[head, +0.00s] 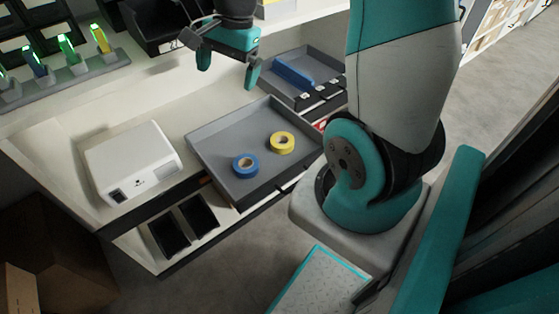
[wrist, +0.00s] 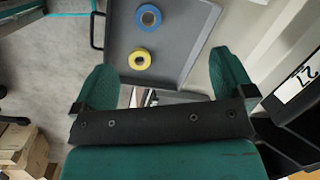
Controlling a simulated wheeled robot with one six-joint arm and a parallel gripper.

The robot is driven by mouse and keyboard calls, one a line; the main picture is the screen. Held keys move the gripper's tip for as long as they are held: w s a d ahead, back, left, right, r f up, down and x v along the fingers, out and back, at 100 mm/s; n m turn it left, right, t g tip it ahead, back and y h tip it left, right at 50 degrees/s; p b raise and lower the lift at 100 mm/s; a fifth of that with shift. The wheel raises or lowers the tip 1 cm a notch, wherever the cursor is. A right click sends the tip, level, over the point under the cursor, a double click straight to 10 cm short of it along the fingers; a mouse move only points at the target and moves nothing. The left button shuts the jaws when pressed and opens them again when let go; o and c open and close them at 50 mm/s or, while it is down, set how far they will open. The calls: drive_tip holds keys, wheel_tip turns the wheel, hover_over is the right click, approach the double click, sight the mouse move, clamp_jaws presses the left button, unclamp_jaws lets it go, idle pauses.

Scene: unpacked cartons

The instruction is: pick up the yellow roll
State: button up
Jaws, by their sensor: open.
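The yellow roll (head: 282,143) lies flat in a grey tray (head: 213,143), toward its right side in the head view. A blue roll (head: 245,166) lies in the same tray, to the left and nearer. My gripper (head: 228,72) is open and empty, above and behind the tray in the head view. In the wrist view the yellow roll (wrist: 139,59) shows beyond the open fingers of my gripper (wrist: 165,80), a little left of the middle between them. The blue roll (wrist: 148,17) lies farther up in that view.
A second grey tray (head: 321,67) with a blue object (head: 293,74) stands behind the first. A white box (head: 132,163) stands left of the tray. A rack (head: 70,79) with several lit devices stands at upper left. The tray around the rolls is bare.

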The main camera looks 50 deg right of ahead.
drive_tip(key=d+f+m+b, duration=0.4)
drive_tip(key=d+f+m, duration=0.5)
drive_tip(key=d+f, duration=0.3)
drive_tip(key=m+h+b, duration=0.1)
drive_tip(key=m+b, duration=0.1)
drive_tip(key=m, duration=0.3)
approach(282, 140)
drive_tip(key=a+f+b, duration=0.1)
drive_tip(key=b, duration=0.1)
drive_tip(key=a+f+b, duration=0.1)
drive_tip(key=shift+s+f+b, duration=0.1)
drive_tip(key=shift+s+b, duration=0.25)
drive_tip(key=shift+s, duration=0.05)
drive_tip(key=f, duration=0.2)
drive_tip(key=f+b, duration=0.1)
drive_tip(key=w+f+b, duration=0.1)
drive_tip(key=f, duration=0.1)
drive_tip(key=shift+a+f, duration=0.25)
drive_tip(key=shift+f, duration=0.1)
drive_tip(key=shift+r, duration=0.1)
drive_tip(key=c, duration=0.8)
